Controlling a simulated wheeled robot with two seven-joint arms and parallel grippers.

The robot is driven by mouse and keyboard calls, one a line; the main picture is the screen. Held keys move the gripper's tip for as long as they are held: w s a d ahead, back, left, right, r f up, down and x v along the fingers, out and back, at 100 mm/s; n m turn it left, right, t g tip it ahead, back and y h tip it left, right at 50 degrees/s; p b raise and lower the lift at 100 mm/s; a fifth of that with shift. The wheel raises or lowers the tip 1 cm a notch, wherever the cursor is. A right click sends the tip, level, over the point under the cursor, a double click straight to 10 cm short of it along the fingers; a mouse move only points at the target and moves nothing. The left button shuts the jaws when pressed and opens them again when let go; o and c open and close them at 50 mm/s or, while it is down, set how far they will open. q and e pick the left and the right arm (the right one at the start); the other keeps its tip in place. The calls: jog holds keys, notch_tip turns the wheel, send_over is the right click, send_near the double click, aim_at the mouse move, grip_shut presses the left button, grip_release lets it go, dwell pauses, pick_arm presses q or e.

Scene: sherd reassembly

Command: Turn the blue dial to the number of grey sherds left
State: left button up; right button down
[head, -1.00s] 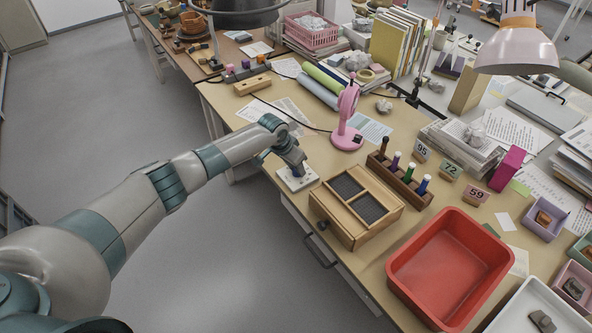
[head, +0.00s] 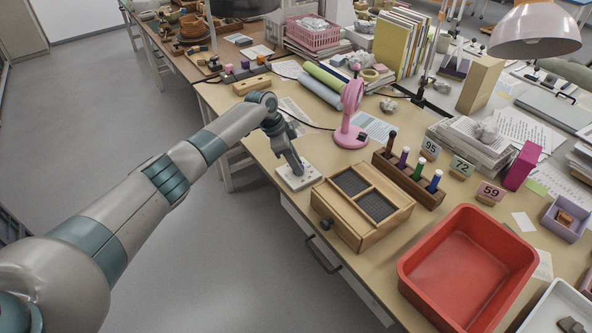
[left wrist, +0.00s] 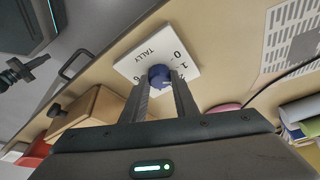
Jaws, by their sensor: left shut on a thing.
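The blue dial (left wrist: 159,76) sits on a white plate (left wrist: 128,66) marked TALLY, with numerals partly readable around it. My left gripper (left wrist: 160,90) is shut on the dial, one finger on each side of it. In the head view the plate (head: 285,180) lies near the table's front edge and my left gripper (head: 298,168) points down onto it, hiding the dial. A grey sherd (head: 572,326) shows in a white tray (head: 562,297), which the frame cuts off at the bottom right. My right gripper is out of view.
A wooden box with two dark mesh panels (head: 345,222) stands close right of the plate. A pink magnifier stand (head: 350,135) is behind it. A red bin (head: 405,272), a marker rack (head: 425,196) and a purple box with a brown sherd (head: 556,232) are farther right.

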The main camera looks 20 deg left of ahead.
pick_arm(q)
jog(key=shift+w+f+m+b, duration=0.1)
jog(key=shift+f+m+b, duration=0.1)
jog(key=shift+m+b, duration=0.4)
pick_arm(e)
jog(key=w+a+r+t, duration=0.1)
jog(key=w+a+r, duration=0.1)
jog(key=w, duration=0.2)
pick_arm(q)
jog(key=m+g+b, duration=0.1)
jog(key=m+b, duration=0.1)
jog(key=b, duration=0.1)
jog(key=shift+r+m+b, duration=0.2)
jog(key=shift+m+b, duration=0.1)
jog(key=shift+b, duration=0.15)
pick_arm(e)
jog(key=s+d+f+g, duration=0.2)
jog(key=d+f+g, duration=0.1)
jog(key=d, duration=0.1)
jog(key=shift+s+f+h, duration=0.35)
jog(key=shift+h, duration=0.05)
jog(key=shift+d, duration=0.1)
pick_arm(q)
jog(key=o, duration=1.1)
jog(key=shift+c, duration=0.2)
jog(key=shift+a+r, duration=0.1)
